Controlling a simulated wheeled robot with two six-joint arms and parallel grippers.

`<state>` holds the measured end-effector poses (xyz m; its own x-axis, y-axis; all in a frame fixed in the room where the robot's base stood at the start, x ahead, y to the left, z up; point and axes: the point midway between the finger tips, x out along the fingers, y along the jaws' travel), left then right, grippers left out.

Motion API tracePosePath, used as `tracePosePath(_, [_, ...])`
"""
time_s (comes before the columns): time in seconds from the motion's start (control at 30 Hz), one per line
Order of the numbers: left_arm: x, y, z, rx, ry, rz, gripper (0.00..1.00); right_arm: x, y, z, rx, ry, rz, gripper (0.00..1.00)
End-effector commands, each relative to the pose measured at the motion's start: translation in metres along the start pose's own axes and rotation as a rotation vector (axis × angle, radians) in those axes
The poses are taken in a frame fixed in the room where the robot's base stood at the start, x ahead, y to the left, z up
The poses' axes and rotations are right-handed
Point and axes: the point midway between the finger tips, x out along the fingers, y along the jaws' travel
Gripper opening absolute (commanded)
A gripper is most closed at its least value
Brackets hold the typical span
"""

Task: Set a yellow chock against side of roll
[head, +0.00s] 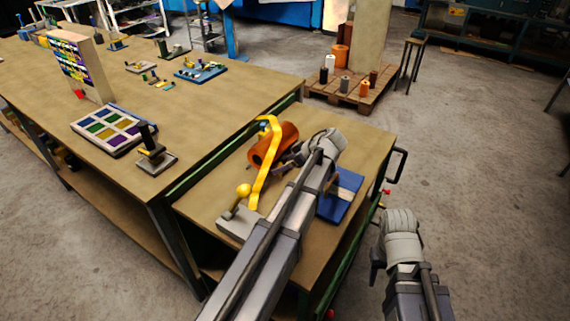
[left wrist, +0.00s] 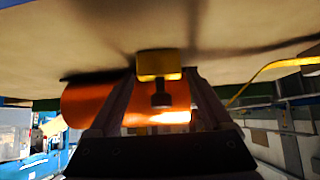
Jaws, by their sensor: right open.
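An orange roll (head: 272,145) lies on the low bench, and it also shows in the left wrist view (left wrist: 95,103). In that view, a yellow chock (left wrist: 158,62) with a dark knob sits at the bench top in front of the roll. Whether it touches the roll I cannot tell. My left gripper (left wrist: 161,88) has its fingers apart on either side of the chock's knob, with gaps beside the knob. In the head view my left gripper (head: 290,157) is beside the roll and partly hidden by its wrist. My right gripper (head: 377,260) is open and empty, right of the bench.
A curved yellow arm (head: 262,170) on a grey base (head: 238,222) stands close left of the roll. A blue pad (head: 341,195) lies right of my left arm. A larger table (head: 195,125) with trays and tools stands at left. Open floor lies to the right.

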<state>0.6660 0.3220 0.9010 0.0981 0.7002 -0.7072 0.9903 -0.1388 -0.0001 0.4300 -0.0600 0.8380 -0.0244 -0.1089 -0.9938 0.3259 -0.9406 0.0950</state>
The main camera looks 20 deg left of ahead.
Motion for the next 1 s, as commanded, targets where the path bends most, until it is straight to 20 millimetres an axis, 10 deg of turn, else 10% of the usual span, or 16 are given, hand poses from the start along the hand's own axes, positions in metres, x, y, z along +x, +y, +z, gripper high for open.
tracePosePath(0.4, [-0.006,0.0,-0.004,0.0,0.0,0.0,0.91,-0.007,0.001,0.0,0.0,0.0,0.0,0.5])
tracePosePath(1.0, [-0.11,0.0,-0.005,0.001,0.0,0.001,0.91,-0.081,0.008,0.005,0.0,0.0,0.0,0.5])
